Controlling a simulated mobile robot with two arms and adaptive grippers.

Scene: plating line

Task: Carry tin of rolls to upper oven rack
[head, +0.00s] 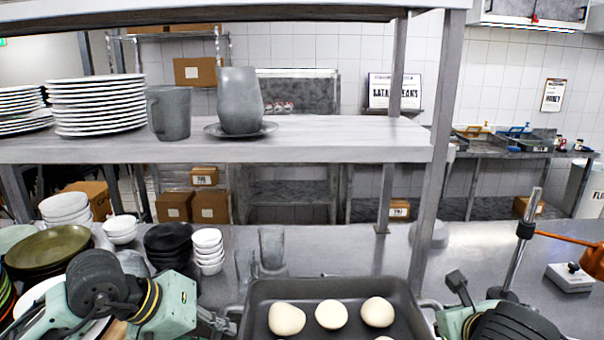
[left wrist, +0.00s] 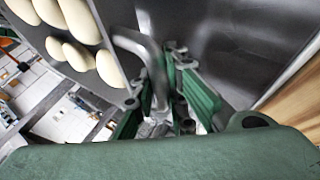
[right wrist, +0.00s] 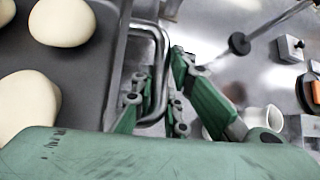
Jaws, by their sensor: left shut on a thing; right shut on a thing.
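The tin (head: 330,291) is a dark grey rectangular pan with pale round rolls (head: 331,314) in it, at the bottom centre of the head view; its near part is cut off. My left gripper (head: 222,322) is shut on the tin's left handle, and the left wrist view shows its fingers at the bent metal bar (left wrist: 155,65). My right gripper (right wrist: 155,92) is shut on the right handle (right wrist: 156,55), shown in the right wrist view. The tin looks level. I cannot tell whether it touches the counter. No oven rack can be made out.
A steel shelf (head: 330,140) spans above the counter, carrying plates (head: 97,105), a mug (head: 168,112) and a vase (head: 240,100). Glasses (head: 271,250) stand just behind the tin. Bowls (head: 207,250) crowd the left. A metal post (head: 440,150) rises behind the tin's right side.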

